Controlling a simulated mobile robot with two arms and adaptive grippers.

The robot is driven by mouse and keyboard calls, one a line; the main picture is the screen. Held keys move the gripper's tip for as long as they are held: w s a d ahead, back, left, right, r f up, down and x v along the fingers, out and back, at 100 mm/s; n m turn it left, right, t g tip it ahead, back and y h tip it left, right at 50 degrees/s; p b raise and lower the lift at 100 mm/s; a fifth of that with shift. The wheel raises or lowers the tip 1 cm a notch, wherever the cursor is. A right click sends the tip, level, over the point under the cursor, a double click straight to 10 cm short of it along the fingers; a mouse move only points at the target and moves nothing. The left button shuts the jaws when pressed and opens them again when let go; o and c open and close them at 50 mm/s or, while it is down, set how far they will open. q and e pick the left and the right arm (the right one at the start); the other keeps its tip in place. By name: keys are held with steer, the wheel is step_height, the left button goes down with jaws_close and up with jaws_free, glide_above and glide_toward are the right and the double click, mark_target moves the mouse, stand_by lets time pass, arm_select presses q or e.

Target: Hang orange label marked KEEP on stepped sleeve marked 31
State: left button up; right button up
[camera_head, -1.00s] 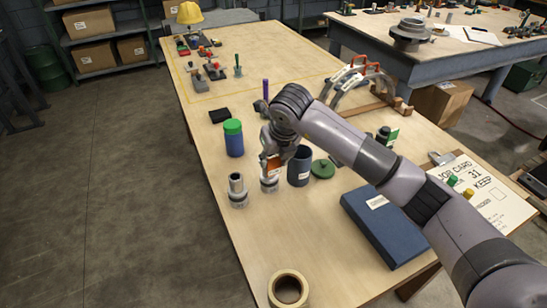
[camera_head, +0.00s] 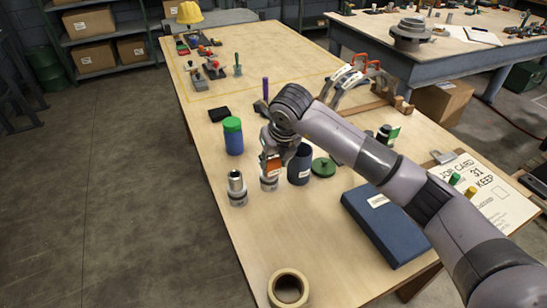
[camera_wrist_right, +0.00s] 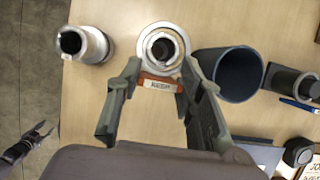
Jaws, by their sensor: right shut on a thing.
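The orange label (camera_head: 274,167) is in the jaws of my right gripper (camera_head: 272,158), right at the front of a stepped grey sleeve (camera_head: 269,183). In the right wrist view, the label (camera_wrist_right: 158,83) lies between the two fingertips (camera_wrist_right: 160,76), against the near rim of the round sleeve (camera_wrist_right: 163,48). Its white strip bears small, blurred lettering. I cannot tell whether the label hangs on the sleeve. The sleeve's number is not readable. A second stepped sleeve (camera_head: 237,188) stands to the left. A dark gripper-like shape, possibly my left gripper (camera_wrist_right: 40,135), shows over the floor.
A dark blue cup (camera_head: 299,167) stands close on the right of the sleeve. A green-lidded blue jar (camera_head: 233,138) stands behind. A blue box (camera_head: 385,228), a tape roll (camera_head: 288,288) and a job card (camera_head: 490,190) reading 31 KEEP lie nearer. The table's front left is clear.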

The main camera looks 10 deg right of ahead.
mark_target(274, 168)
steer(key=shift+f+b, duration=0.75)
steer(key=shift+f, duration=0.2)
steer(key=shift+f, duration=0.1)
steer(key=shift+f+b, duration=1.05)
steer(key=shift+f, duration=0.05)
steer(key=o, duration=1.3)
steer(key=shift+r+p, duration=1.95)
steer(key=shift+r, duration=2.05)
